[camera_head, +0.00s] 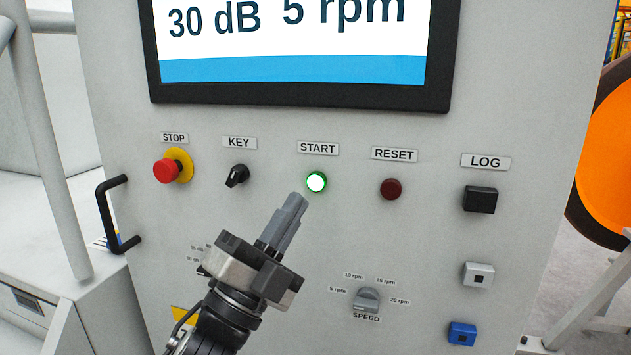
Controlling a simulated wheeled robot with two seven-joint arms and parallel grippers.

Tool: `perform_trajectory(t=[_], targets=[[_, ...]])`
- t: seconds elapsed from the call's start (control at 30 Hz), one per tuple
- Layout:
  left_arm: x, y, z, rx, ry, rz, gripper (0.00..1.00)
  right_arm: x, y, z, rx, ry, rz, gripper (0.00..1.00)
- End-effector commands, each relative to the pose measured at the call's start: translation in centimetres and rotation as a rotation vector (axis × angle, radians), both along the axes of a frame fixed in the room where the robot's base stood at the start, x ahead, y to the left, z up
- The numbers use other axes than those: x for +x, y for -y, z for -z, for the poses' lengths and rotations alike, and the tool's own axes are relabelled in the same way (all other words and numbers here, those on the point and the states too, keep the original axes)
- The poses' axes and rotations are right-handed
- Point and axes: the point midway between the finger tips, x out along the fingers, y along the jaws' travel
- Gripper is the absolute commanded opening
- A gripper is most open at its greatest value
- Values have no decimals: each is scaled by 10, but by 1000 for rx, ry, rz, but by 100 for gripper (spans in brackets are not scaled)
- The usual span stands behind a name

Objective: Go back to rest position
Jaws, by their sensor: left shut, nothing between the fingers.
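My left gripper (290,212) is shut and empty. It points up and to the right in front of the grey control panel (120,100), with its fingertips just below and left of the lit green START button (316,182). I cannot tell the exact gap between the tips and the panel. The gripper body and wrist cover part of a dial and its labels at the lower left. My right gripper is not in view.
The panel carries a red STOP button (167,170), a black KEY switch (237,175), a dark red RESET button (391,189), a black LOG button (480,199) and a SPEED knob (366,300). A screen (300,95) reads "30 dB" and "5 rpm". A black handle (106,215) sticks out at left.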

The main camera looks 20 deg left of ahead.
Motion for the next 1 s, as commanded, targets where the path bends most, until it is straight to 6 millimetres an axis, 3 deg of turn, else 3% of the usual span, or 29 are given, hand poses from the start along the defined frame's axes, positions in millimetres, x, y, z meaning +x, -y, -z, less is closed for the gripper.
perform_trajectory(t=[0.57,0.67,0.77,0.8,0.87,1.0], targets=[[1,0,3,-4,-10,2,0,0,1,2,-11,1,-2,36],[5,-4,38,-81,-151,31,0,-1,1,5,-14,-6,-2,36],[5,-8,99,-225,-392,73,0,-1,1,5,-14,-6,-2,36],[2,-9,129,-299,-507,87,0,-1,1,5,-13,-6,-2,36],[-8,-10,175,-414,-680,102,0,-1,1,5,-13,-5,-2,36],[-49,-8,272,-676,-1047,103,0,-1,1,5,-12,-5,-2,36]])
